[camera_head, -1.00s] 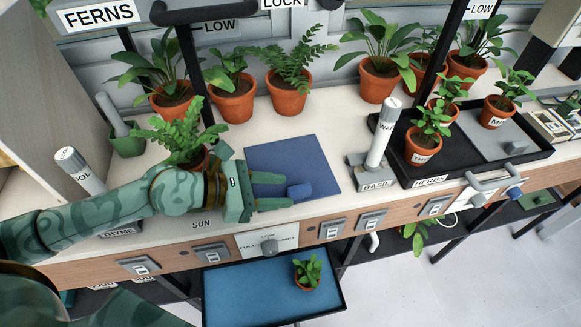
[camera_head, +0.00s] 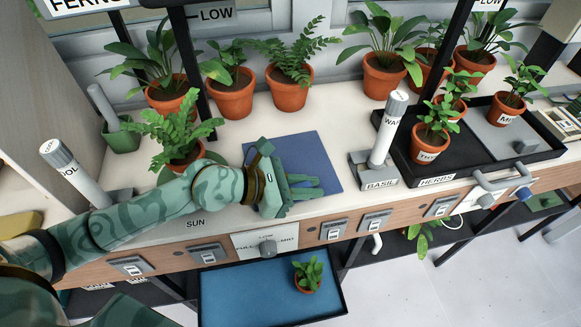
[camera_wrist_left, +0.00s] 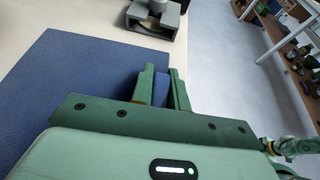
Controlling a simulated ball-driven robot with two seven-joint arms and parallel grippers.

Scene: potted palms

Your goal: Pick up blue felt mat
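The blue felt mat (camera_head: 318,150) lies flat on the cream bench top, between the fern pot and the BASIL stand. In the left wrist view the mat (camera_wrist_left: 72,80) fills the left side. A small blue raised tab (camera_wrist_left: 174,76) near its front edge sits between the fingers of my left gripper (camera_head: 304,187). In the left wrist view the fingers (camera_wrist_left: 163,90) are close on both sides of the tab and look shut on it. In the head view the fingers hide the tab. My right gripper is not in view.
Potted plants line the back. A blue tray (camera_head: 245,292) with a small plant juts out below the bench front.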

